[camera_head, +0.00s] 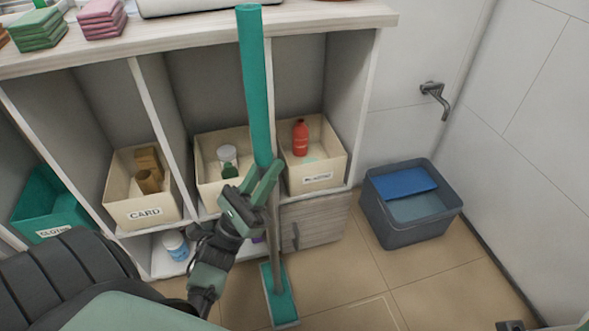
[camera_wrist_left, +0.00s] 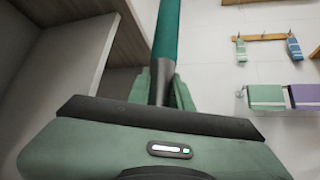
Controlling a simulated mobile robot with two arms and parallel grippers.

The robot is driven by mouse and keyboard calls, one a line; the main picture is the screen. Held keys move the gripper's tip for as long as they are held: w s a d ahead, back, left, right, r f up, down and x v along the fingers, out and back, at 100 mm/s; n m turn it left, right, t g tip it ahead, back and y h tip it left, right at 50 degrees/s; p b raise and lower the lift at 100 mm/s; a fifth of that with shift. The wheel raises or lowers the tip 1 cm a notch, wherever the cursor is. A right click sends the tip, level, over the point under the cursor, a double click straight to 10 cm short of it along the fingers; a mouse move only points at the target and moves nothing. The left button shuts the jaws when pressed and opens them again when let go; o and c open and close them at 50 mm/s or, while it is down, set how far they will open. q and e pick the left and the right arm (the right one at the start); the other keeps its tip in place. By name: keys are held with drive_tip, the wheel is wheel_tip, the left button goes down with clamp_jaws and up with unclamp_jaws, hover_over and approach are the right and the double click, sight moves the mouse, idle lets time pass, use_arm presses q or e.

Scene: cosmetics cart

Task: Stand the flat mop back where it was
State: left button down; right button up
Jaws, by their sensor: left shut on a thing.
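The flat mop (camera_head: 258,90) stands nearly upright in front of the shelf unit, with a thick teal upper handle and a grey lower pole. Its flat teal head (camera_head: 280,297) is down at the tan floor. My left gripper (camera_head: 266,188) is shut on the mop's pole just below the teal part. In the left wrist view the mop (camera_wrist_left: 167,35) rises between the fingers (camera_wrist_left: 160,88). Small dark and green parts, likely of my right gripper, show at the bottom right edge of the head view; its jaws cannot be made out.
The shelf unit (camera_head: 330,22) holds a CARD bin (camera_head: 130,212), other cream bins (camera_head: 318,178) and a green bin (camera_head: 38,232). A blue-grey tub (camera_head: 405,228) stands on the floor at right, below a wall tap (camera_head: 436,97). Floor (camera_head: 440,285) in front of the tub is clear.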

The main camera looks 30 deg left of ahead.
use_arm(q)
drive_tip(key=w+d+f+b, duration=0.2)
drive_tip(key=w+f, duration=0.1)
drive_tip(key=w, duration=0.3)
drive_tip(key=shift+f+b, duration=0.2)
drive_tip(key=shift+b, duration=0.1)
drive_tip(key=shift+f, duration=0.2)
drive_tip(key=c, duration=1.3)
unclamp_jaws()
drive_tip(key=shift+o, duration=0.2)
